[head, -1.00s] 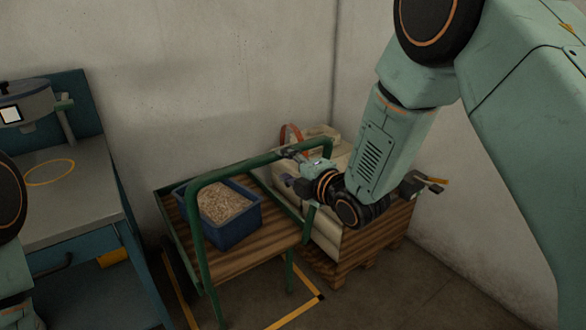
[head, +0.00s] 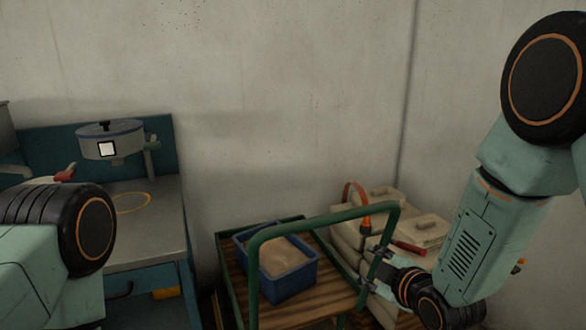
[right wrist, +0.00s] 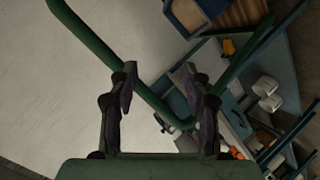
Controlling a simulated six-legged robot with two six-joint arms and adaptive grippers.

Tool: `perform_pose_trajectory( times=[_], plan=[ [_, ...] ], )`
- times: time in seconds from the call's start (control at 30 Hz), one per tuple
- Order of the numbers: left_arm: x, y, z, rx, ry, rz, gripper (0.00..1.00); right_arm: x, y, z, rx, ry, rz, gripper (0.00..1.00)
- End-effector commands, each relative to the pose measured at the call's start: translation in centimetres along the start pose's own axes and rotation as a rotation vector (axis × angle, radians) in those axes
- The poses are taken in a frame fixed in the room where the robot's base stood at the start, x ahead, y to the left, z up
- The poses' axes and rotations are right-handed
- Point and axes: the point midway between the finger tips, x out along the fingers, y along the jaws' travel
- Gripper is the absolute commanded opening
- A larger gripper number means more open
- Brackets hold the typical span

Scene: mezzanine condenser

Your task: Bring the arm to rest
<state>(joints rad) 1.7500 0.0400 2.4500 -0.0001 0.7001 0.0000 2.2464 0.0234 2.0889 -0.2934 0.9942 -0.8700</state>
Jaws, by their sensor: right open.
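My right arm (head: 478,240) comes in from the right, bent downward. Its gripper (head: 376,268) is open and empty beside the right end of the cart's green handle rail (head: 325,222). In the right wrist view both fingers of this gripper (right wrist: 158,82) stand apart with nothing between them. The green rail (right wrist: 88,33) passes beyond the fingers there; I cannot tell whether they touch it. Of my left arm only a link (head: 60,235) shows at the lower left; its gripper is out of view.
A blue bin (head: 290,284) of pale grains stands on the cart. Stacked sacks (head: 432,232), a red-handled tool (head: 410,248) and an orange hoop (head: 350,190) are behind the gripper. A workbench (head: 155,238) with a round device (head: 108,143) is at left. The wall above is clear.

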Motion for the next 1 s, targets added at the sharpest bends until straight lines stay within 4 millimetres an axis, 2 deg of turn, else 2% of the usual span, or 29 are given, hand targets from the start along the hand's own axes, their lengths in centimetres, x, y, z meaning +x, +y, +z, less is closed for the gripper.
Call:
perform_pose_trajectory(
  times=[0.03, 0.1, 0.27, 0.4, 0.6, 0.7, 0.77, 0.87, 1.0],
  plan=[
    [0.0, 0.0, 0.0, 0.000, 0.000, 0.000, 0.00, -0.7, -2.2, 1.8, 0.125, -0.062, -0.047, 0.48],
    [0.0, 0.0, 0.0, 0.000, 0.000, 0.000, 0.00, -2.0, -5.5, 4.4, 0.308, -0.163, -0.102, 0.48],
    [0.0, 0.0, 0.0, 0.000, 0.000, 0.000, 0.00, -6.5, -13.5, 9.9, 0.671, -0.426, -0.195, 0.48],
    [0.0, 0.0, 0.0, 0.000, 0.000, 0.000, 0.00, -11.9, -20.0, 13.7, 0.907, -0.670, -0.238, 0.48],
    [0.0, 0.0, 0.0, 0.000, 0.000, 0.000, 0.00, -20.7, -27.9, 17.3, 1.070, -0.992, -0.289, 0.48],
    [0.0, 0.0, 0.0, 0.000, 0.000, 0.000, 0.00, -24.1, -30.5, 18.2, 1.074, -1.089, -0.326, 0.48],
    [0.0, 0.0, 0.0, 0.000, 0.000, 0.000, 0.00, -25.5, -31.6, 18.5, 1.070, -1.124, -0.346, 0.48],
    [0.0, 0.0, 0.0, 0.000, 0.000, 0.000, 0.00, -26.5, -32.7, 18.9, 1.067, -1.152, -0.364, 0.48],
    [0.0, 0.0, 0.0, 0.000, 0.000, 0.000, 0.00, -26.8, -33.0, 19.0, 1.065, -1.159, -0.370, 0.48]
  ],
)
